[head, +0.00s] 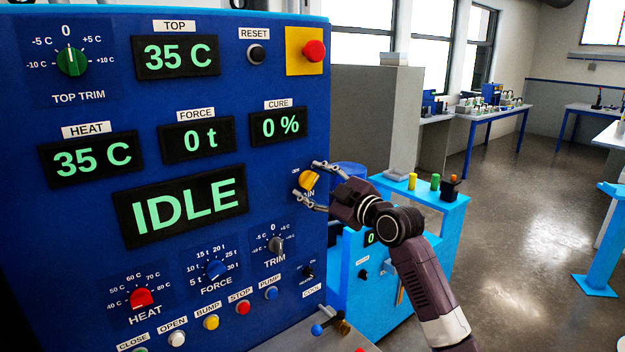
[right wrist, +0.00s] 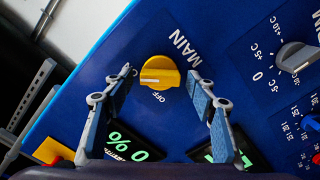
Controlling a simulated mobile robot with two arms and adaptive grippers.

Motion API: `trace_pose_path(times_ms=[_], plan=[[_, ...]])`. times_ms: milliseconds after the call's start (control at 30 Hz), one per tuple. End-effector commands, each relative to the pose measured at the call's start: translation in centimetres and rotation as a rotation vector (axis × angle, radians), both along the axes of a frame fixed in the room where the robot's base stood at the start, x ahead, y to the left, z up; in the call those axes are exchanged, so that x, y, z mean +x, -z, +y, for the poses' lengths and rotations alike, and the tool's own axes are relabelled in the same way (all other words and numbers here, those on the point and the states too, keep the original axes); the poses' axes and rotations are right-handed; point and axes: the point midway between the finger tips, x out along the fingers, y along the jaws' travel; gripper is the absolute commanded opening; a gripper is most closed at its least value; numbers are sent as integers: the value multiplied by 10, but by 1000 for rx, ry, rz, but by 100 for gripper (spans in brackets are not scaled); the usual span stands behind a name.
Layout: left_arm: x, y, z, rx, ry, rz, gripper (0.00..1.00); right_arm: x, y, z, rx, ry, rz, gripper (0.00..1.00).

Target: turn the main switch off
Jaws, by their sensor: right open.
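The main switch (head: 309,180) is a round yellow knob at the right edge of the blue control panel (head: 290,130). In the right wrist view the knob (right wrist: 160,73) has a white mark pointing left, with the word OFF just below it and MAIN to its upper right. My right gripper (head: 306,181) is open, with its fingers on either side of the knob. The panel displays are lit and one reads IDLE (head: 189,205). My left gripper is out of view.
A red button on a yellow plate (head: 295,62) sits above the switch. The grey TRIM knob (head: 275,245) and a row of push buttons lie below it. A light-blue cabinet (head: 430,225) stands behind my right arm. Open floor lies to the right.

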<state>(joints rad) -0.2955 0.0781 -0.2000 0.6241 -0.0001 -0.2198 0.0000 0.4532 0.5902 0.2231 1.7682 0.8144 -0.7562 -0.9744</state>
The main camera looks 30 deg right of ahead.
Motion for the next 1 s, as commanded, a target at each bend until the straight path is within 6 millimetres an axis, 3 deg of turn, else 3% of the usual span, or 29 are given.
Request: trace_pose_path(times_ms=[200,567,1000], plan=[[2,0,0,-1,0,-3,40,0,1,0,0,0,0,51],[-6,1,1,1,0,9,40,0,1,0,0,-1,1,11],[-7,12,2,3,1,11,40,0,4,0,-100,0,-5,10]])
